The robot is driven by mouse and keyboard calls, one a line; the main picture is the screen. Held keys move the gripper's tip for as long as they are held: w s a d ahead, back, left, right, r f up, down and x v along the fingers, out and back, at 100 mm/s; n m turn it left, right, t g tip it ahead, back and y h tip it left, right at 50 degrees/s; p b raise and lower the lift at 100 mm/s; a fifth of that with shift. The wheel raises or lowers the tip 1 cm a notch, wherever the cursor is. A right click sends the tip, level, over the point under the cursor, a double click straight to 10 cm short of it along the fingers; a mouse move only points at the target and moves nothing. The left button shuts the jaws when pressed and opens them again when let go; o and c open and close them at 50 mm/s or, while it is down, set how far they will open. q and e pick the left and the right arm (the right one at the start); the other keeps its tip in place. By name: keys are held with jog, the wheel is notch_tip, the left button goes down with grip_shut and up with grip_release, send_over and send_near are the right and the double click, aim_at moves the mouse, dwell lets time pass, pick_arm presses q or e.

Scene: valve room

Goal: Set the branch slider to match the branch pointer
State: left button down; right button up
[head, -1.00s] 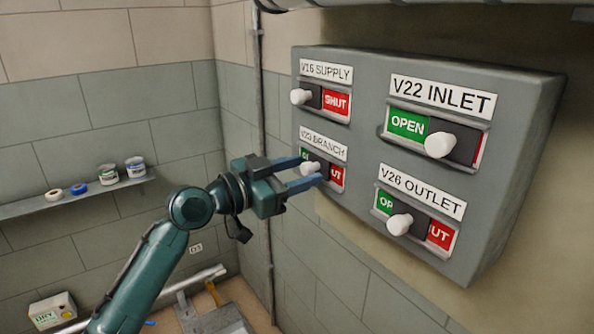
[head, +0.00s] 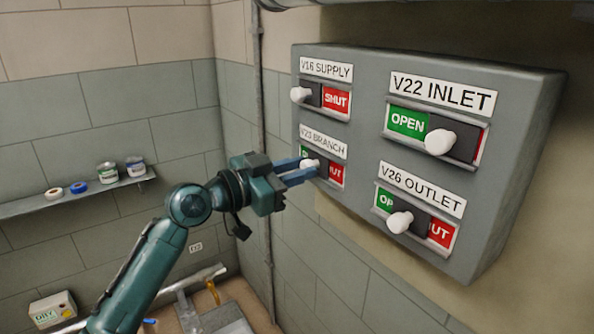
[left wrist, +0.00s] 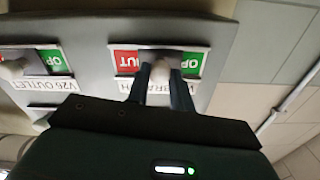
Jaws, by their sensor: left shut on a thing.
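The branch slider's white knob (head: 309,163) sits in its slot under the V23 BRANCH label (head: 323,142) at the lower left of the grey panel. My left gripper (head: 311,167) is shut on this knob, with a finger on each side. Red shows to the right of the knob and a little green to its left. In the left wrist view, which is upside down, the knob (left wrist: 160,70) stands between the fingers, with red (left wrist: 125,60) at left and green (left wrist: 191,65) at right. No branch pointer is recognisable. My right gripper is not in view.
The same panel (head: 365,130) carries the V16 SUPPLY knob (head: 300,94) above, the V22 INLET knob (head: 440,141) and the V26 OUTLET knob (head: 400,222) at right. A wall shelf (head: 80,194) with cans and tape rolls is at left. A vertical pipe (head: 262,110) runs beside the panel.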

aim_at(309, 156)
pick_arm(q)
jog(key=shift+w+a+f+b, duration=0.15)
jog(key=shift+w+a+b, duration=0.75)
jog(key=shift+w+b, duration=0.3)
jog(key=shift+w+a+r, duration=0.1)
jog(key=shift+r, duration=0.1)
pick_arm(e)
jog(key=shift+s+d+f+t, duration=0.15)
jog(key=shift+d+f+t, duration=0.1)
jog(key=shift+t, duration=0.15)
pick_arm(q)
jog(key=c, duration=1.2)
grip_release()
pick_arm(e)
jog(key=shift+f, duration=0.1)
